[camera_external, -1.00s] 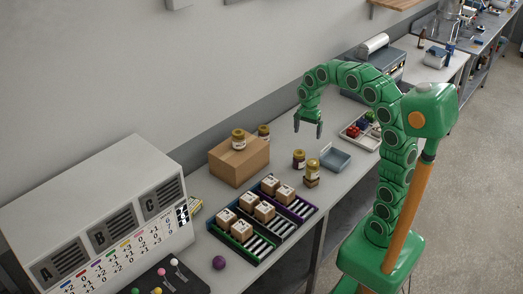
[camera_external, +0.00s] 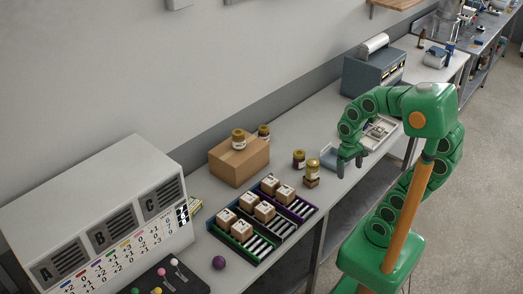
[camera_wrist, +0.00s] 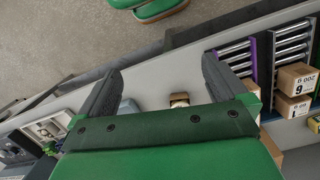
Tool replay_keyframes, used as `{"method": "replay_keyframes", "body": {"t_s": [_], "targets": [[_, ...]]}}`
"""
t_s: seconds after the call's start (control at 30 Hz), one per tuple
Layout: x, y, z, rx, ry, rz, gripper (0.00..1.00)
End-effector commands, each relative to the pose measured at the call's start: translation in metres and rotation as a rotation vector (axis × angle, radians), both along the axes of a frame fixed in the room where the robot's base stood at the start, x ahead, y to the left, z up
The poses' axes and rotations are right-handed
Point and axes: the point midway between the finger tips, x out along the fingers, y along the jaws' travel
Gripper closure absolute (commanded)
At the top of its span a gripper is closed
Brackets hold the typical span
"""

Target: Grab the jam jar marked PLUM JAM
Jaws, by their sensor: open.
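Several jam jars with yellowish lids show in the external view; their labels are too small to read, so I cannot tell which is PLUM JAM. One jar (camera_external: 312,169) stands on a small wooden block (camera_external: 312,183). A dark jar (camera_external: 299,160) stands just left of it on the bench. Another jar (camera_external: 238,140) sits on the cardboard box, and one more (camera_external: 264,132) shows at the box's back edge. My gripper (camera_external: 350,168) is open and empty, pointing down right of the jar on the block. In the wrist view, a jar top (camera_wrist: 180,101) shows between my fingers (camera_wrist: 161,65).
A blue-grey tray (camera_external: 329,153) lies beside my gripper, partly hidden. A cardboard box (camera_external: 240,165) stands by the wall. Roller racks (camera_external: 303,209) with small cartons (camera_external: 265,212) are at the front left. A purple ball (camera_external: 219,262) lies near the front edge.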

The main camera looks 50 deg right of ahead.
Motion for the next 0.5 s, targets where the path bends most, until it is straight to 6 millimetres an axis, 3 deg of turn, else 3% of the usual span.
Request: {"method": "replay_keyframes", "body": {"t_s": [0.2, 0.43, 0.5], "targets": [[-0.039, 0.004, -0.012, 0.021, 0.016, 0.169, 0.0], [-0.048, 0.005, -0.014, 0.027, 0.019, 0.216, 0.0], [-0.048, 0.005, -0.014, 0.027, 0.019, 0.216, 0.1]]}}
